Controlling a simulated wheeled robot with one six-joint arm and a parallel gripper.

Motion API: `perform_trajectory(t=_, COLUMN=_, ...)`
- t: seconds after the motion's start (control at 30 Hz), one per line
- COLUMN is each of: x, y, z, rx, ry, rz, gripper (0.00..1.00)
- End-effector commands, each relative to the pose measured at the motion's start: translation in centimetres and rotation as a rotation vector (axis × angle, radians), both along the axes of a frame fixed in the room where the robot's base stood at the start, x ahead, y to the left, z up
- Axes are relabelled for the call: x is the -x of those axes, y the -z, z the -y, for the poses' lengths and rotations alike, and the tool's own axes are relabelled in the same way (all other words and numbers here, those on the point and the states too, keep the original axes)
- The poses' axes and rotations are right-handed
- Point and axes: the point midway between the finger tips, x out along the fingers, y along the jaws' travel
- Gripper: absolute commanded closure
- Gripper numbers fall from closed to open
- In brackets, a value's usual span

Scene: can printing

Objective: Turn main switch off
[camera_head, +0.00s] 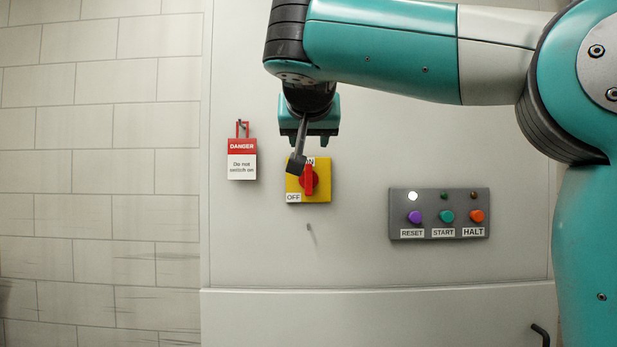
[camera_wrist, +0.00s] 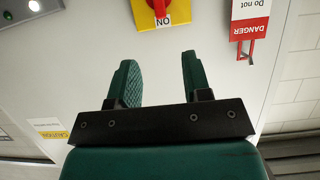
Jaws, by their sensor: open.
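The main switch is a red rotary knob (camera_head: 308,181) on a yellow plate (camera_head: 322,190). Its red handle stands upright, pointing at the ON label at the top, which is partly covered by a dark part of my arm. The OFF label (camera_head: 293,198) is at the lower left. In the wrist view, which is upside down, the knob (camera_wrist: 158,5) is cut off by the top edge and the ON label (camera_wrist: 166,22) shows. My gripper (camera_head: 310,134) is above the switch; its two green fingers (camera_wrist: 158,60) are apart, with nothing between them and not touching the knob.
A red and white danger tag (camera_head: 242,160) hangs on the panel left of the switch. A grey button box (camera_head: 439,213) with RESET, START and HALT buttons and lamps is at the right. A panel ledge (camera_head: 380,290) runs below.

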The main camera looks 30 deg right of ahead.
Motion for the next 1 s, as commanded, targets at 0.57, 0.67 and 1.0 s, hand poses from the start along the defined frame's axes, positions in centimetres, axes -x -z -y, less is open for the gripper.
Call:
perform_trajectory(t=0.57, x=-9.5, y=4.8, z=6.6, rx=0.000, ry=0.002, rz=-0.004, gripper=0.55)
perform_trajectory(t=0.67, x=-10.5, y=5.3, z=7.1, rx=0.000, ry=0.001, rz=-0.003, gripper=0.55)
perform_trajectory(t=1.0, x=-11.2, y=5.6, z=7.5, rx=-0.001, ry=-0.001, rz=-0.002, gripper=0.55)
